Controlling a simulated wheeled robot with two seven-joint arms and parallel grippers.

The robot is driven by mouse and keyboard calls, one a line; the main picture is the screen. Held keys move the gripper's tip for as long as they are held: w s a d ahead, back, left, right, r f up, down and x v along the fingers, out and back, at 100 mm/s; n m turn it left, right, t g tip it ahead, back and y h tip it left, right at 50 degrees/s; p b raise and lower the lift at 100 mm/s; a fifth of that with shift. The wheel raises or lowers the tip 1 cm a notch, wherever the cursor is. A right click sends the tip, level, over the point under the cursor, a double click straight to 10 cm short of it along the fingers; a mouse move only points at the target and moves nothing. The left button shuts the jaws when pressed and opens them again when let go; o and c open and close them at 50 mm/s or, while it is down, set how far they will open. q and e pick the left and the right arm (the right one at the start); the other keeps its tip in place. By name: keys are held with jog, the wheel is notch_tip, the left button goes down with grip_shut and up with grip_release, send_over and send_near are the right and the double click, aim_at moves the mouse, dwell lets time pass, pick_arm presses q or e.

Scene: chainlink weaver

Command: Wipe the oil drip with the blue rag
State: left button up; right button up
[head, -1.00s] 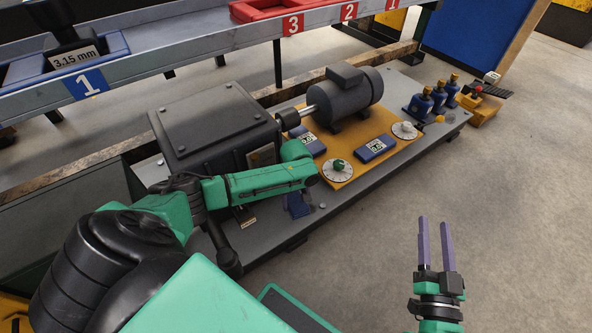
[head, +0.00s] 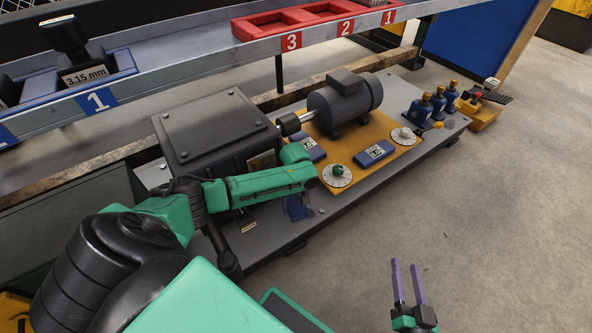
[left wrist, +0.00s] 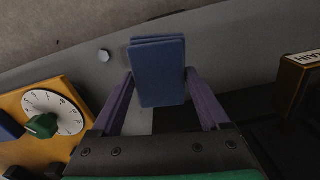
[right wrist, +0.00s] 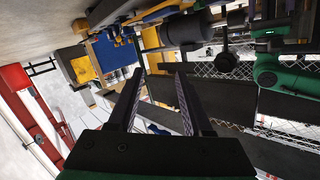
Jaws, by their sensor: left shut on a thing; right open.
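The blue rag (left wrist: 158,72) is a folded dark blue pad between the fingers of my left gripper (left wrist: 159,80), which is shut on it. In the head view the rag (head: 296,208) shows just below my green forearm, over the front part of the grey base plate; the fingers there are mostly hidden by the arm. I cannot tell whether the rag touches the plate. I cannot make out the oil drip; the rag or my arm may cover it. My right gripper (head: 407,266) is open and empty over the bare floor; its parted fingers also show in the right wrist view (right wrist: 160,78).
The grey base plate (head: 268,228) carries a dark gearbox (head: 215,125), a motor (head: 345,100), and a yellow plate (head: 393,158) with dials and blue gauges. Blue bottles (head: 418,107) stand at its far right end. A rail with red trays (head: 300,20) runs behind. The right floor is clear.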

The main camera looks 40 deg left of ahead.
jog(key=s+f+g+p, duration=0.1)
jog(key=s+f+g, duration=0.1)
jog(key=s+f, duration=0.2)
jog(key=shift+s+d+f+g+h+p, duration=0.2)
jog(key=shift+s+g+h+p, duration=0.15)
jog(key=shift+s, duration=0.3)
